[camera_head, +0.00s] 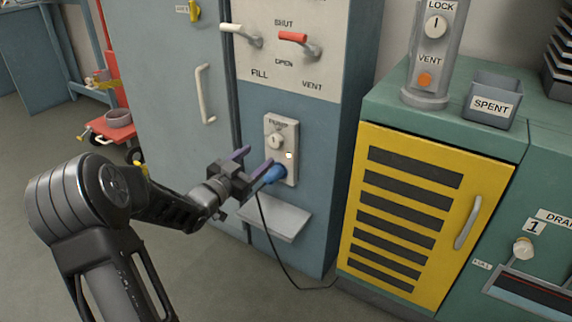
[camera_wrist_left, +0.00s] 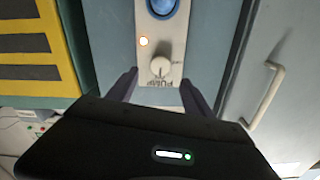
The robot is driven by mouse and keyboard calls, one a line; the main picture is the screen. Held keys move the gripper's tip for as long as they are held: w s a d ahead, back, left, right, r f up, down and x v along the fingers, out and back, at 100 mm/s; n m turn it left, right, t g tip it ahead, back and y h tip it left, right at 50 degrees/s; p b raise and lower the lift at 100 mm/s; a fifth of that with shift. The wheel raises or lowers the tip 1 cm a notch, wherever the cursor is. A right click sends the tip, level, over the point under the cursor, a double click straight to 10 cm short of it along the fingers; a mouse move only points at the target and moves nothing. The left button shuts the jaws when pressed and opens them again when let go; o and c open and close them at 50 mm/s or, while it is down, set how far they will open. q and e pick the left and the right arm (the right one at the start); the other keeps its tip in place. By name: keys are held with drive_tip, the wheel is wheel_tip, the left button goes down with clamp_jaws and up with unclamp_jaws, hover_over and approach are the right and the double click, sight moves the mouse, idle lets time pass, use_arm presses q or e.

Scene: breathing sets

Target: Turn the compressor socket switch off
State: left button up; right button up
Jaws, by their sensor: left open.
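The socket (camera_head: 293,136) is a pale upright plate on the blue-grey cabinet front, with a label that seems to read PUMP. It also shows upside down in the left wrist view (camera_wrist_left: 176,38). Its round cream switch knob (camera_head: 274,141) is near the top; it shows in the wrist view (camera_wrist_left: 161,67) too. A small lamp (camera_wrist_left: 144,41) glows beside it. A blue plug (camera_head: 274,174) with a black cable sits in the lower part. My left gripper (camera_head: 253,161) is open and empty in front of the socket, its fingers (camera_wrist_left: 158,90) to either side below the knob in the wrist view.
A small grey shelf (camera_head: 275,221) juts out below the socket. A door handle (camera_head: 205,94) is to the left. The valve panel (camera_head: 290,62) with red and white levers is above. A yellow louvred door (camera_head: 425,215) and a SPENT bin (camera_head: 491,103) are to the right.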

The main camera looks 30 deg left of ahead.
sight(273, 143)
use_arm(q)
drive_tip(key=shift+r, duration=0.1)
drive_tip(key=w+b, duration=0.1)
drive_tip(key=w, duration=0.2)
drive_tip(key=w+b, duration=0.1)
drive_tip(key=w, duration=0.3)
drive_tip(key=shift+a+f, duration=0.1)
drive_tip(key=shift+f, duration=0.1)
drive_tip(key=shift+w+r, duration=0.15)
drive_tip(key=shift+w, duration=0.25)
clamp_jaws()
idle(0.4)
